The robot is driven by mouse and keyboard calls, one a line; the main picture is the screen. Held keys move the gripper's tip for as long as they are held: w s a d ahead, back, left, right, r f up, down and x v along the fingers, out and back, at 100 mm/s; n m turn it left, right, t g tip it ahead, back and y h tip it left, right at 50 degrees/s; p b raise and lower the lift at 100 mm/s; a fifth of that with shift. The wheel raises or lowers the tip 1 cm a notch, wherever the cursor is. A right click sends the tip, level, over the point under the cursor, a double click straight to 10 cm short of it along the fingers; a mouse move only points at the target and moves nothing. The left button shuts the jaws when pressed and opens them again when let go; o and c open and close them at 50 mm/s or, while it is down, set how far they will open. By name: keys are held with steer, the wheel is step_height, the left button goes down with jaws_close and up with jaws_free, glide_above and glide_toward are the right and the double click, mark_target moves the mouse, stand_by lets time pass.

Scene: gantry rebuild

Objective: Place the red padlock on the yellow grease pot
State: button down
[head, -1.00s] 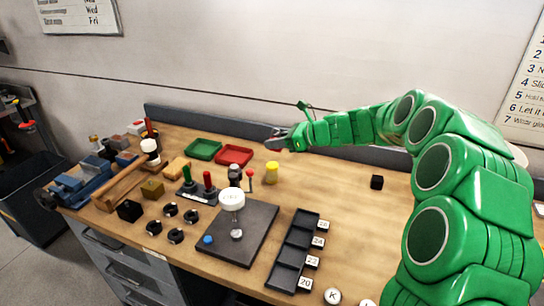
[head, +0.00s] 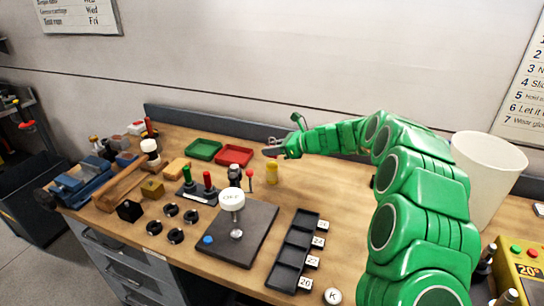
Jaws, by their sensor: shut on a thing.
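The yellow grease pot (head: 272,173) stands upright on the bench, right of the red tray. My gripper (head: 272,150) is shut, just above and behind the pot in the head view, apart from it. A small reddish shape (head: 270,152) shows at the jaws, which I take to be the red padlock; it is too small to make out its outline. Nothing shows resting on the pot.
A red tray (head: 234,155) and a green tray (head: 204,149) lie left of my gripper. A small red-knobbed lever (head: 250,178) stands close left of the pot. A dark plate (head: 255,232) with a white round-topped stand lies in front. A white bin (head: 488,165) stands at right.

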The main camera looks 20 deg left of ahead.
steer(key=shift+f, duration=1.45)
steer(key=shift+f, duration=0.15)
steer(key=c, duration=0.9)
jaws_free()
steer(key=shift+d+r, duration=0.2)
steer(key=shift+r, duration=0.05)
steer(key=v, duration=1.1)
steer(key=shift+d, duration=0.35)
